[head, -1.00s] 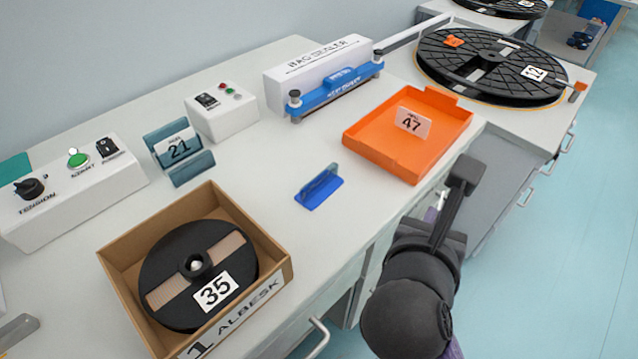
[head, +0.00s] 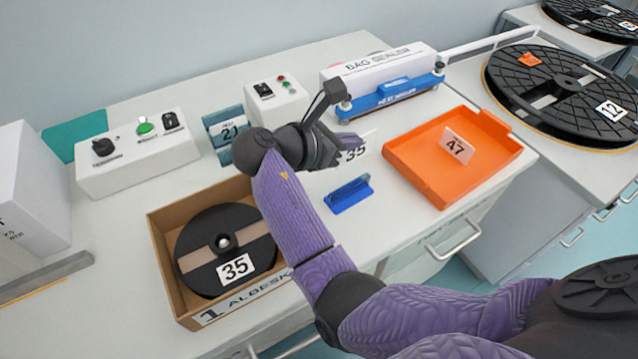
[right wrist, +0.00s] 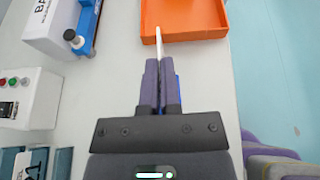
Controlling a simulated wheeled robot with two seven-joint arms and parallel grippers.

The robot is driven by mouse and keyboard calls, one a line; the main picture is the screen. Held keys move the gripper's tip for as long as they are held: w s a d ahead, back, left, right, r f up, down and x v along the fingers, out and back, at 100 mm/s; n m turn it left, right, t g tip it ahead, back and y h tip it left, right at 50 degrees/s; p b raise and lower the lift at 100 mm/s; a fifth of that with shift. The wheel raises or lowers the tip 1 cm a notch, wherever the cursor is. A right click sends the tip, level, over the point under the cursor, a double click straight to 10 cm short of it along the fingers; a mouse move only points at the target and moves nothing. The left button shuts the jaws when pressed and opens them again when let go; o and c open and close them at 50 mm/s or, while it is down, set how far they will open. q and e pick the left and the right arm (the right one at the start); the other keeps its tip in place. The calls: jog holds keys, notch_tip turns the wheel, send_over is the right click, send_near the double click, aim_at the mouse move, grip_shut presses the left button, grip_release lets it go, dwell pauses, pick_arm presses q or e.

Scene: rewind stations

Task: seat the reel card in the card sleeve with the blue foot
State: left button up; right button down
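My right gripper (head: 340,142) is over the table, its fingers shut on a white reel card (head: 356,148) marked 35. In the right wrist view the shut fingers (right wrist: 160,68) hold the card (right wrist: 158,36), seen edge-on beyond their tips. The card sleeve with the blue foot (head: 349,195) stands on the table, below the card in the head view. The card is apart from it. In the right wrist view only a sliver of the blue foot (right wrist: 177,92) shows beside the fingers. My left gripper is not in view.
An orange tray (head: 425,181) with a card marked 47 (head: 457,146) lies to the right. A teal holder (head: 222,132) bears card 21. A cardboard box (head: 166,265) holds a reel marked 35 (head: 205,257). The bag sealer (head: 375,70) stands behind.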

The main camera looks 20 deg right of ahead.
notch_tip(320, 180, down, 6)
jog(key=b, duration=0.3)
notch_tip(320, 180, down, 4)
jog(key=b, duration=0.2)
jog(key=shift+f+b, duration=0.25)
jog(key=shift+b, duration=0.1)
jog(key=shift+r, duration=0.2)
jog(key=c, duration=0.8)
grip_release()
jog(key=shift+c, duration=0.2)
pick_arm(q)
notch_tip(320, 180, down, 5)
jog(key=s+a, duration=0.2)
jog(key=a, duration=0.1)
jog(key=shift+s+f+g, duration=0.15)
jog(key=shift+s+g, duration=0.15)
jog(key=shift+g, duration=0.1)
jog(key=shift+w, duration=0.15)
